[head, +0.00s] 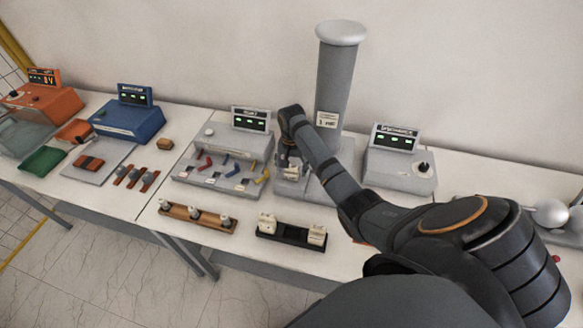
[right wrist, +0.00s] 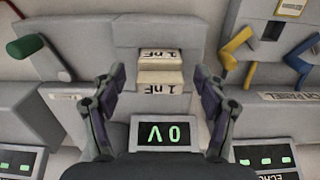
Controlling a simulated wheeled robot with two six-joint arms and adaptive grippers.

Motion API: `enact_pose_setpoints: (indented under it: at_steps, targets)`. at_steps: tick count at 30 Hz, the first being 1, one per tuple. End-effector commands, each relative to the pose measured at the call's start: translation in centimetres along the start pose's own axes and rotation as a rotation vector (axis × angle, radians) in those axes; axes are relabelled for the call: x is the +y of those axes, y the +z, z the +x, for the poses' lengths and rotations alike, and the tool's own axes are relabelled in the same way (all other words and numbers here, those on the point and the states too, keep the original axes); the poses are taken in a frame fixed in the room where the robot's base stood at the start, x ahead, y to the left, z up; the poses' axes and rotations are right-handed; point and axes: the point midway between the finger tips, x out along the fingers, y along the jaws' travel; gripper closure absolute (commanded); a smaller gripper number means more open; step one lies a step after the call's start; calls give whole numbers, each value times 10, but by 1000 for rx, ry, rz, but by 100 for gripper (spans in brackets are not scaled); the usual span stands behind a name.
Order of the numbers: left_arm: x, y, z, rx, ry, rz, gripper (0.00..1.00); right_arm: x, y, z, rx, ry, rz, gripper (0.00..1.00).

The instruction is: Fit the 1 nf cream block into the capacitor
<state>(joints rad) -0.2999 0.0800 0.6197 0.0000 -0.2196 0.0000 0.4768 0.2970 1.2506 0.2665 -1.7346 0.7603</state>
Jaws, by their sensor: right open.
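A cream block (right wrist: 160,77) marked 1 nF sits in a recess of the grey capacitor (right wrist: 190,50), as the right wrist view shows. A second cream face marked 1 nF shows just above it there; I cannot tell if it is the same piece. My right gripper (right wrist: 160,92) is open, with one dark finger on each side of the block and gaps between. In the head view my right gripper (head: 291,158) is over the front of the capacitor (head: 316,184), partly hiding the recess. How deep the block sits is unclear. My left gripper is out of view.
A black rack (head: 290,238) holds cream blocks at its two ends, with a gap between. A wooden rack (head: 197,218) is left of it. A tall grey column (head: 339,75), a grey unit with coloured levers (head: 215,170) and another display unit (head: 398,170) stand close by.

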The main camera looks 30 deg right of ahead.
Motion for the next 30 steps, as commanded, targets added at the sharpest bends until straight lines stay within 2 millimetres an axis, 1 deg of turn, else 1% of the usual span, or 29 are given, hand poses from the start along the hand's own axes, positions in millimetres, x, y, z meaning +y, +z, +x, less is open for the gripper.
enact_pose_setpoints:
  at_steps: [2,4,9,12,15,18,30]
  targets:
    - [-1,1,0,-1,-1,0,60,0,0,-4,1,-1,0,27]
    - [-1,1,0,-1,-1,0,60,0,-1,-13,3,-2,0,27]
    - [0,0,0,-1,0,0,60,0,-1,-46,4,-2,-1,27]
    - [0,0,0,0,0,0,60,0,-1,-62,2,-2,0,27]
    - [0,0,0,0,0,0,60,0,0,-72,1,0,0,27]
    - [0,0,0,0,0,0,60,0,0,-75,1,0,0,27]
    - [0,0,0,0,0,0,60,0,0,-75,0,0,0,27]
